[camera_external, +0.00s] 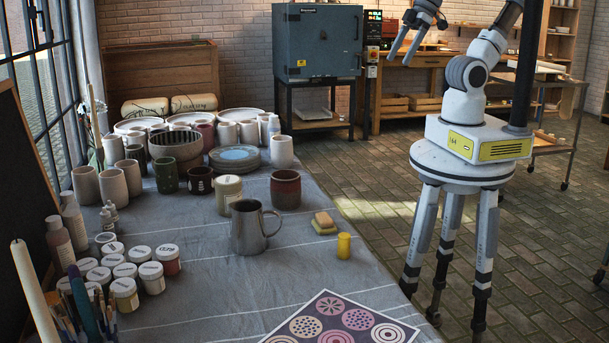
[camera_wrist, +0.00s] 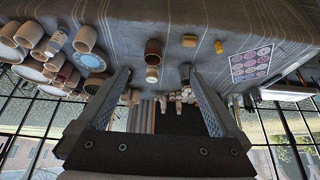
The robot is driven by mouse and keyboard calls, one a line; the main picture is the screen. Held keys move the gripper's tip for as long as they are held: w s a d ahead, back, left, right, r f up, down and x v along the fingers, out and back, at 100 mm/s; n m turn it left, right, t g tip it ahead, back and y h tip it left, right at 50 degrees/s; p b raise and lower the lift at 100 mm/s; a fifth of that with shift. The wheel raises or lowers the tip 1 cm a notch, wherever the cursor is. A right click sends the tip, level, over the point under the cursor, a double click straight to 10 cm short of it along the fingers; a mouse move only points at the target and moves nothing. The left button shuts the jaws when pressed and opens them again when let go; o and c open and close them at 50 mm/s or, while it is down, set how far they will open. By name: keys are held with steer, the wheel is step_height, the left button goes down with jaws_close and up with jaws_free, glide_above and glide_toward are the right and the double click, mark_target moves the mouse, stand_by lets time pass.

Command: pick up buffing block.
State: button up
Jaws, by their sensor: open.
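A small tan and yellow block (camera_external: 323,222), likely the buffing block, lies on the cloth-covered table near its right edge, right of a metal mug (camera_external: 258,230). It looks like two stacked layers. In the wrist view a small yellow block (camera_wrist: 189,41) shows beyond the fingertips, beside a yellow cylinder (camera_wrist: 219,46). My gripper (camera_external: 402,54) is high at the top of the outside view, right of the table and far from the block. In the wrist view my gripper (camera_wrist: 157,72) has its two fingers wide apart with nothing between them.
A yellow cylinder (camera_external: 344,246) stands close to the block. A brown cup (camera_external: 285,190) and a cream jar (camera_external: 228,194) stand behind the mug. A patterned sheet (camera_external: 345,322) lies in front. Several paint jars (camera_external: 125,292) crowd the left. The cloth around the block is otherwise clear.

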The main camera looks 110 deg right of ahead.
steer(key=w+a+f+m+y+b, duration=0.1)
steer(key=w+a+f+y, duration=0.1)
steer(key=w+a+f, duration=0.55)
steer(key=m+t+h+b, duration=0.1)
steer(key=t+h+b, duration=0.3)
steer(key=t+b, duration=0.1)
glide_toward(329, 216)
steer(key=d+f, duration=0.2)
steer(key=s+d+f, duration=0.1)
steer(key=d+f, duration=0.1)
steer(key=shift+d+f, duration=0.25)
steer(key=shift+f, duration=0.05)
steer(key=w+a+t, duration=0.1)
steer(key=w, duration=0.2)
steer(key=w+a+f+n+t+y, duration=0.1)
steer(key=w, duration=0.1)
steer(key=w+n+t+y+b, duration=0.1)
steer(key=w, duration=0.2)
steer(key=shift+w+a+f, duration=0.3)
steer(key=shift+w+a, duration=0.05)
steer(key=shift+a, duration=0.05)
steer(key=c, duration=1.2)
